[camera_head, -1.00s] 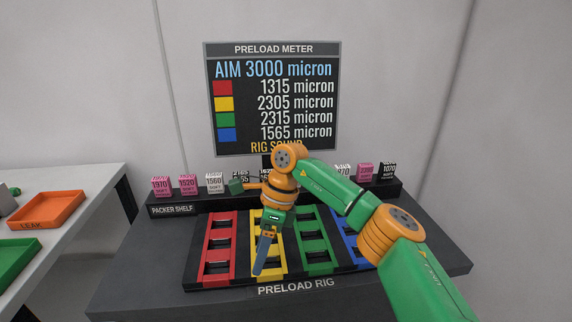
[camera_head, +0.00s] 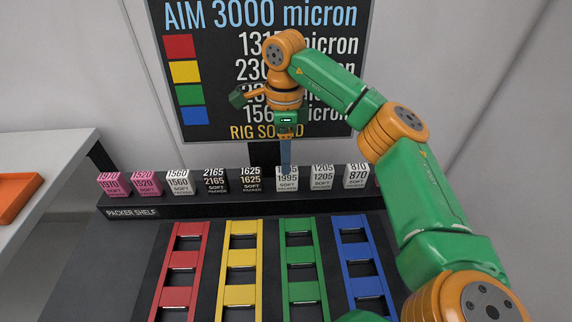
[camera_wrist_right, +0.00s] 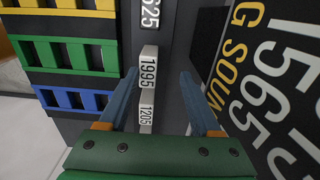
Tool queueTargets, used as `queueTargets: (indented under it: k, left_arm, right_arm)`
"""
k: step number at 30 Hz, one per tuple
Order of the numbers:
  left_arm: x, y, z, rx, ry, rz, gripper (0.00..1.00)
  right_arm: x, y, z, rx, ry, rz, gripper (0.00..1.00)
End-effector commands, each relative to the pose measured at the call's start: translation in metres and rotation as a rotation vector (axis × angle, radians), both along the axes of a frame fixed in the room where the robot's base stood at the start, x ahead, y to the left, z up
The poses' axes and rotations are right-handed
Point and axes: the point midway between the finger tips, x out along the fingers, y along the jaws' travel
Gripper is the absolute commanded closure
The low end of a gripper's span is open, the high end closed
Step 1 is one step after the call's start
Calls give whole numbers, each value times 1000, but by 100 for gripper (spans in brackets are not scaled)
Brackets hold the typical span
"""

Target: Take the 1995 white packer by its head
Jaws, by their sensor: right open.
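The 1995 white packer (camera_head: 288,183) stands on the packer shelf, between the black 1625 packer (camera_head: 250,180) and the white 1205 packer (camera_head: 322,177). My right gripper (camera_head: 286,168) points down over the 1995 packer, its blue fingers overlapping the top of that packer in the head view. In the right wrist view, the right gripper (camera_wrist_right: 159,73) is open, and the 1995 packer (camera_wrist_right: 148,66) shows between the finger lines, nearer the left finger. I cannot tell whether a finger touches it. My left gripper is not in view.
The packer shelf (camera_head: 150,212) holds other packers close on both sides. The preload meter (camera_head: 215,127) stands right behind it. The rig's red, yellow, green and blue ladders (camera_head: 240,258) lie in front. An orange tray (camera_head: 14,195) is on a white table at left.

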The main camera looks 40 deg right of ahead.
Motion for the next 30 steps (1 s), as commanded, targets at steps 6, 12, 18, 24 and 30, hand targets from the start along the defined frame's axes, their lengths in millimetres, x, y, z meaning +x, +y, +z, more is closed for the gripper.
queueTargets:
  k: [6,12,18,24,30]
  left_arm:
    - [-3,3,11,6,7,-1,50]
    - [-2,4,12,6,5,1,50]
    - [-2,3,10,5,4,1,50]
    - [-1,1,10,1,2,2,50]
    - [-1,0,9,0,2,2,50]
  right_arm:
    - [-11,1,-39,-3,9,2,35]
    - [-10,2,-64,-1,4,0,35]
    - [-11,2,-66,0,9,0,39]
    - [-12,3,-67,2,13,2,88]
    - [-12,3,-67,3,15,3,88]
